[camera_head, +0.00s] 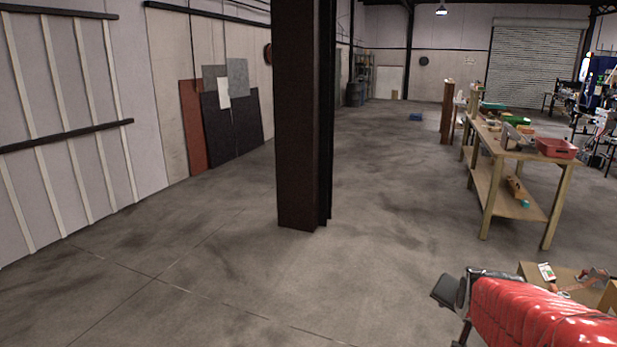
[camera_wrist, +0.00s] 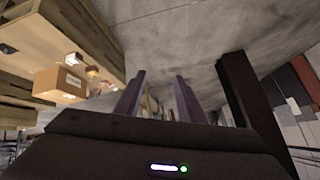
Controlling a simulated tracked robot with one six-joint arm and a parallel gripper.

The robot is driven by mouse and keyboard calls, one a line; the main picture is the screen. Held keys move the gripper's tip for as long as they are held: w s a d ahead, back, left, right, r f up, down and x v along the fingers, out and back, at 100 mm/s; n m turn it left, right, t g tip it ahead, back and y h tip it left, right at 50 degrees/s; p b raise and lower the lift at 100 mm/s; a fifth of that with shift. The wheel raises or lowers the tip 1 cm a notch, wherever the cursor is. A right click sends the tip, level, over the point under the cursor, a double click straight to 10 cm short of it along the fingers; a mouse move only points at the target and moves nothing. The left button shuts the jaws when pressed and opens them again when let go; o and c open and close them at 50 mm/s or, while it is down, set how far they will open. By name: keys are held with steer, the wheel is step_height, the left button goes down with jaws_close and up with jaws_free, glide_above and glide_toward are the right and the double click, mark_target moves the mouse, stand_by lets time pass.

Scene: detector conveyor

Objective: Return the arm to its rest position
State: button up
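My gripper (camera_wrist: 158,95) shows in the wrist view as two upright purple-grey fingers. They stand clearly apart, with floor and distant blurred things visible between them. I see nothing held. In the head view a red, glossy covered part, which looks like my arm, lies at the lower right with dark hardware at its left end. The gripper's fingers cannot be made out there.
A dark steel column (camera_head: 299,115) stands ahead; it also shows in the wrist view (camera_wrist: 250,100). A wooden workbench (camera_head: 515,205) with a red bin (camera_head: 556,148) is at the right. A cardboard box (camera_wrist: 60,85) shows in the wrist view. Floor left of the column is clear.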

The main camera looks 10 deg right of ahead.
steer(key=s+a+n+y, duration=0.1)
steer(key=s+a+n, duration=0.2)
steer(key=a, duration=0.5)
steer(key=s+a+r+n+g+y, duration=0.1)
steer(key=s+a+n, duration=0.3)
steer(key=a, duration=0.5)
steer(key=s+a+n+y, duration=0.2)
steer(key=s+a+n, duration=0.1)
steer(key=s+a, duration=0.4)
steer(key=shift+a+r+n+g+y, duration=0.3)
steer(key=shift+a+n+g, duration=0.1)
steer(key=shift+a, duration=0.4)
steer(key=shift+c, duration=0.6)
